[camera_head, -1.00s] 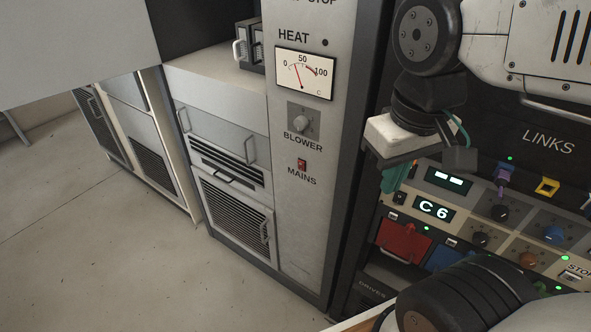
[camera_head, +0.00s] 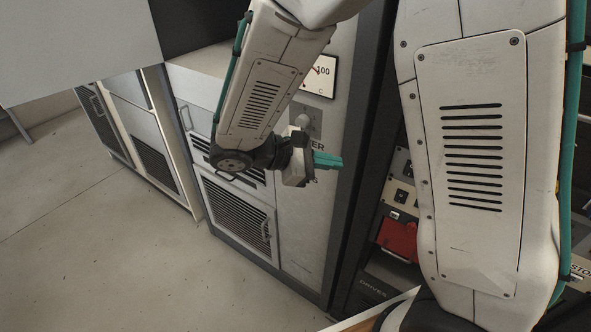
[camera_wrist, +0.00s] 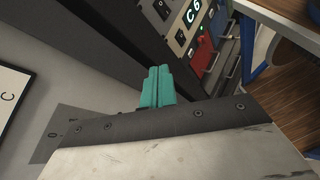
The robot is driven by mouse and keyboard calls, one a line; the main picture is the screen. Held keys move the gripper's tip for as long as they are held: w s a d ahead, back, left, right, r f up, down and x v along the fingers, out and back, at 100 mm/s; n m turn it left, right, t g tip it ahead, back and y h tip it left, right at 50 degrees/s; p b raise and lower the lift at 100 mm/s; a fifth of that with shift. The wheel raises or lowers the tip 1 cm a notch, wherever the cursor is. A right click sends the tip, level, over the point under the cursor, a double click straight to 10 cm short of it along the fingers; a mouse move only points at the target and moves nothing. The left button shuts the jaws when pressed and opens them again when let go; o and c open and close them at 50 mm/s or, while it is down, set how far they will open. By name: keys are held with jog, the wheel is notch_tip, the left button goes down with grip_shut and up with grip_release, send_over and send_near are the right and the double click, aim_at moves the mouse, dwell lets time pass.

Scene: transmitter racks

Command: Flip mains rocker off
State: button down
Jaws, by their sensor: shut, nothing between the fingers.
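The mains rocker and its label are hidden behind my arm in the head view, and I cannot make them out in the wrist view. They belong to the pale grey panel (camera_head: 305,225) that carries the blower knob. My gripper (camera_head: 328,160) is in front of this panel, just below the blower plate. Its teal fingers also show in the wrist view (camera_wrist: 157,86), shut together and empty, pointing toward the dark rack side. I cannot tell whether they touch anything.
The blower plate (camera_head: 309,119) is partly covered by my wrist; the heat meter (camera_head: 325,73) is half hidden. To the right stands the dark rack with a red module (camera_head: 398,238). Vented cabinets (camera_head: 235,215) stand left. The floor (camera_head: 110,260) is clear.

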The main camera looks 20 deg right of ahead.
jog(key=w+a+f+n+t+h, duration=0.1)
jog(key=w+a+f+n+t, duration=0.2)
jog(key=a+f+n+t, duration=0.3)
jog(key=w+a+f+n+t+h, duration=0.1)
jog(key=w+a+f+n+t, duration=0.3)
jog(key=f, duration=0.5)
jog(key=a+n+t, duration=0.2)
jog(key=a, duration=0.1)
jog(key=shift+w+a+f+n+h, duration=0.2)
jog(key=shift+f+n+h, duration=0.1)
jog(key=shift+n, duration=0.1)
jog(key=x, duration=1.4)
jog(key=shift+r, duration=0.2)
jog(key=shift+w+r, duration=0.1)
jog(key=shift+w+d+r+y, duration=0.25)
jog(key=shift+r+y, duration=0.05)
jog(key=shift+y, duration=0.1)
jog(key=shift+a, duration=0.1)
